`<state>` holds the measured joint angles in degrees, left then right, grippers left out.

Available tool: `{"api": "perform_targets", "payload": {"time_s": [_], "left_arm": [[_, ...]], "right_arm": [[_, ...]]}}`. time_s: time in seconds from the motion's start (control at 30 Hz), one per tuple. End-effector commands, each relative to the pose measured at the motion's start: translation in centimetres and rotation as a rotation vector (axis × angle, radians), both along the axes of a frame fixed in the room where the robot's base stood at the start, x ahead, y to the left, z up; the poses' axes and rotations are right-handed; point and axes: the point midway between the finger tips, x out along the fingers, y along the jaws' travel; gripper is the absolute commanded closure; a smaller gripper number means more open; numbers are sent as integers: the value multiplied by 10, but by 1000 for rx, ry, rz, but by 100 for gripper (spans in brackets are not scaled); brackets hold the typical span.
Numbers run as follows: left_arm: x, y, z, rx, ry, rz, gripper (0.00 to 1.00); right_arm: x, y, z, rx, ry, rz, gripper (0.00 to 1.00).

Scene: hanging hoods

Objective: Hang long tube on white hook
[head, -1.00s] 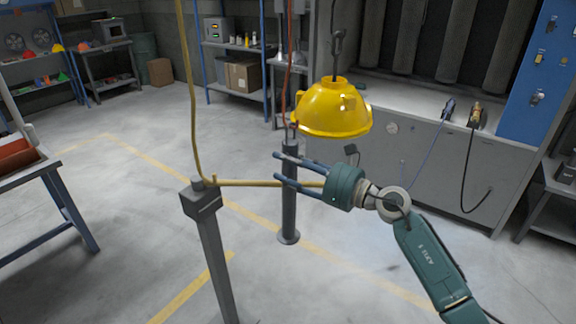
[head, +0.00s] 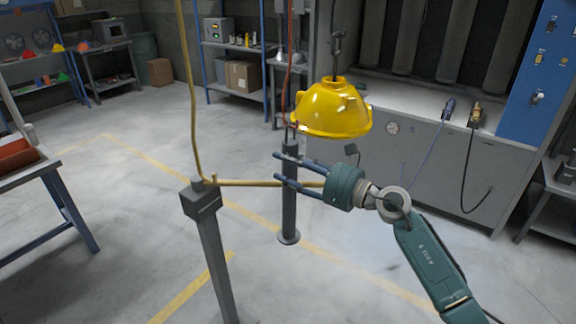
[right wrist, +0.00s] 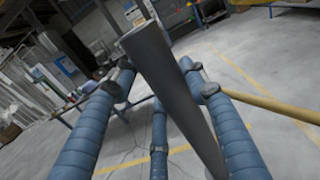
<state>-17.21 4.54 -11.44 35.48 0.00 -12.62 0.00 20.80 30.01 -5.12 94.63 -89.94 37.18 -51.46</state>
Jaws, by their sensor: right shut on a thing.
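My right gripper (head: 277,167) is shut on a dark grey tube (head: 289,212), which stands upright with a wide disc at its lower end. The tube (right wrist: 170,85) runs between the blue fingers in the right wrist view. A tan bar (head: 245,183) runs level from a grey post to the gripper; it shows at the right of the wrist view (right wrist: 275,105). Its far end is hidden behind the fingers. I cannot make out a clearly white hook. My left gripper is not in view.
A yellow hood (head: 333,108) hangs from above, just over the gripper. The grey post (head: 212,245) stands left of the tube. A tan line (head: 187,80) and a red cord (head: 289,70) come down from above. A workbench (head: 395,150) is behind; open floor surrounds the post.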

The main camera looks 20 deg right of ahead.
Motion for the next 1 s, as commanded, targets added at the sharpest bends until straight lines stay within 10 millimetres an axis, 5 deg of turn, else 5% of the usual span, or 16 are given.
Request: {"api": "perform_targets", "payload": {"time_s": [1.0], "left_arm": [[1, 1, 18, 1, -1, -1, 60]], "right_arm": [[0, 0, 24, 1, -5, -1, 100]]}}
